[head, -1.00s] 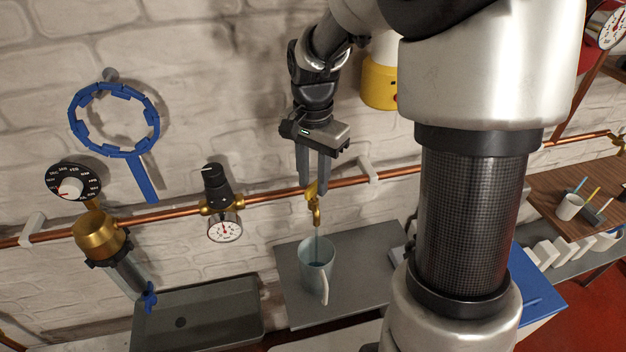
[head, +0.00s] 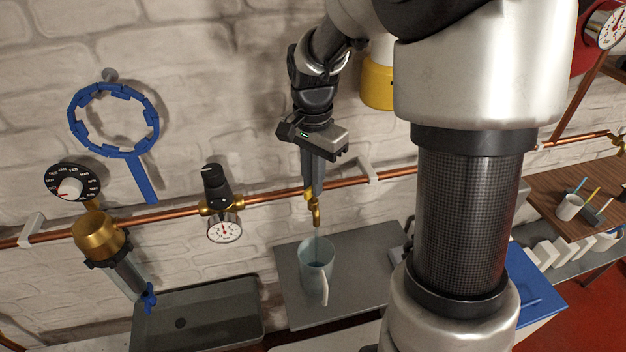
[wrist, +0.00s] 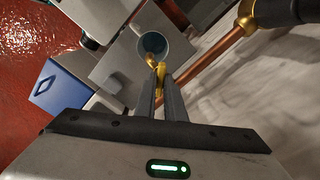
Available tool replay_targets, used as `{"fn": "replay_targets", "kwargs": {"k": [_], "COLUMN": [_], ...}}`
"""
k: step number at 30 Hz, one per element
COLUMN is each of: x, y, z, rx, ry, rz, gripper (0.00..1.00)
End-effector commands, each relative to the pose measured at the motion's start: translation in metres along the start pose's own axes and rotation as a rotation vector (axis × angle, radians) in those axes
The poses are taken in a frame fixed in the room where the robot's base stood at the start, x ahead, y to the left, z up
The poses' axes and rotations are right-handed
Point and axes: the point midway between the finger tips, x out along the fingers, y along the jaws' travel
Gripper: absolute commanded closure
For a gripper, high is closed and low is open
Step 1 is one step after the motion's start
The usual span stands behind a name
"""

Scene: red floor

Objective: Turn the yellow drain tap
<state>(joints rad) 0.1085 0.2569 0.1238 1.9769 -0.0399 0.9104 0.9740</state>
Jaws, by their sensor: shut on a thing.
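The yellow drain tap (head: 315,212) hangs from the copper pipe on the brick wall. It also shows in the wrist view (wrist: 160,72), with its yellow handle between my fingertips. My gripper (head: 314,185) points down from above and is shut on the tap's handle. In the wrist view my gripper (wrist: 166,97) has its two fingers close together on the handle. A pale blue-grey mug (head: 316,265) stands upright below the spout. A thin pale stream seems to run from the spout into the mug. The fingers partly hide the handle.
The copper pipe (head: 270,197) runs along the wall behind the tap. A pressure gauge (head: 224,229) with a black knob sits to the left. The mug stands on a grey shelf (head: 359,272), beside a grey sink (head: 195,318). A blue ring wrench (head: 144,180) hangs farther left.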

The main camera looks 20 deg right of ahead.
Motion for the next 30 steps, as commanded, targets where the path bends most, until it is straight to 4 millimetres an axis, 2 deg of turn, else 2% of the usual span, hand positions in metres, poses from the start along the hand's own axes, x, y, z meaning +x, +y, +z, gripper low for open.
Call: {"fn": "replay_targets", "kwargs": {"k": [18, 30], "x": [-0.0012, -0.0012], "y": [-0.0003, -0.0003], "z": [-0.0002, -0.0004], "rx": [0.456, 0.628], "ry": [0.001, 0.001], "rz": [-0.001, -0.001], "gripper": [1.0, 1.0]}}
